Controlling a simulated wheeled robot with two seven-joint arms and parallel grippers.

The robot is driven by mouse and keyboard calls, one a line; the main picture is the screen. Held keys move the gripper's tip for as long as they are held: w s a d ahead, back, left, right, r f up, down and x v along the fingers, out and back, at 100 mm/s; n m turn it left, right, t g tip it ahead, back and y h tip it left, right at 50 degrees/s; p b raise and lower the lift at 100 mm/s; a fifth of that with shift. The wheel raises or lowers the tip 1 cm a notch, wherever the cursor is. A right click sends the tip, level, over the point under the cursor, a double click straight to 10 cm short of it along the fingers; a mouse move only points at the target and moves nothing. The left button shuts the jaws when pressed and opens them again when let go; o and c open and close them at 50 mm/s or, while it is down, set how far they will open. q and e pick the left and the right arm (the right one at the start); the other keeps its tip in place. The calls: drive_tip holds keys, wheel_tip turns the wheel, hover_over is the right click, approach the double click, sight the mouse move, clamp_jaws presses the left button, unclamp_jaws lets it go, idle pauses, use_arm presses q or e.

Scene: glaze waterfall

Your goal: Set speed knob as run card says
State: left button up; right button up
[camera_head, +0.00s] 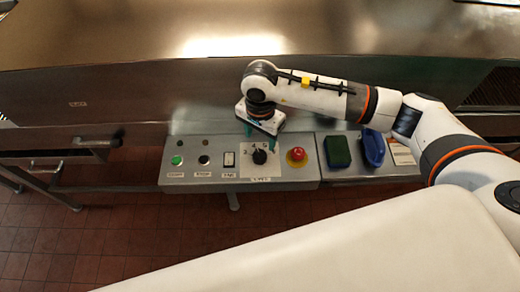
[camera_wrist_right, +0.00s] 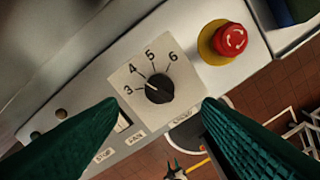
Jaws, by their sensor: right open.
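The speed knob (camera_head: 260,156) is black and sits on a white dial plate on the grey control panel (camera_head: 190,185). In the right wrist view the knob (camera_wrist_right: 160,88) is ringed by the numbers 3, 4, 5 and 6, and its white mark appears to point toward 3. My right gripper (camera_head: 261,135) is above the dial with its teal fingers apart. In the wrist view the open fingers (camera_wrist_right: 158,103) reach in on either side of the knob, not touching it. My left gripper is out of view. A white and orange card (camera_head: 402,153) lies at the right; its text is unreadable.
A red emergency button (camera_head: 297,154) on a yellow base is right of the knob. A green button (camera_head: 177,160), a black button (camera_head: 203,160) and a switch (camera_head: 229,159) are left. Green (camera_head: 337,152) and blue (camera_head: 372,148) objects sit further right. A metal hood overhangs behind.

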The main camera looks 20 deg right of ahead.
sight(260, 154)
wheel_tip(260, 154, down, 8)
drive_tip(key=shift+f+p, duration=0.15)
drive_tip(key=shift+p, duration=0.4)
drive_tip(key=c, duration=1)
